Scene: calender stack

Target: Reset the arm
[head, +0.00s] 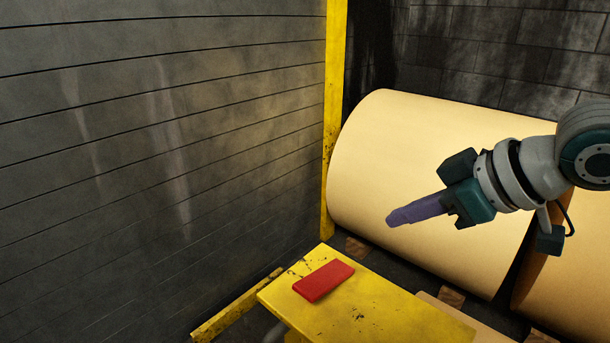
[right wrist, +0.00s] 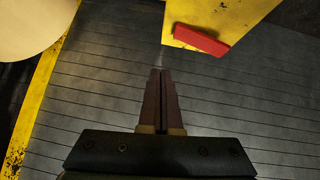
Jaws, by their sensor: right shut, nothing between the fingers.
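My right gripper (head: 390,220) comes in from the right in the head view, in front of a large cream roll. Its fingers are shut with nothing between them. In the right wrist view the closed fingertips (right wrist: 160,72) point toward the grey slatted wall. A red block (head: 323,281) lies on the yellow table, below and left of the right gripper and apart from it. The red block also shows at the top of the right wrist view (right wrist: 201,40). My left gripper is not in view.
The yellow table (head: 400,317) has bare room right of the block. Large cream rolls (head: 420,130) lie behind my arm, with wooden chocks (head: 452,297) on the floor. A yellow post (head: 334,110) stands by the slatted wall (head: 150,130) at left.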

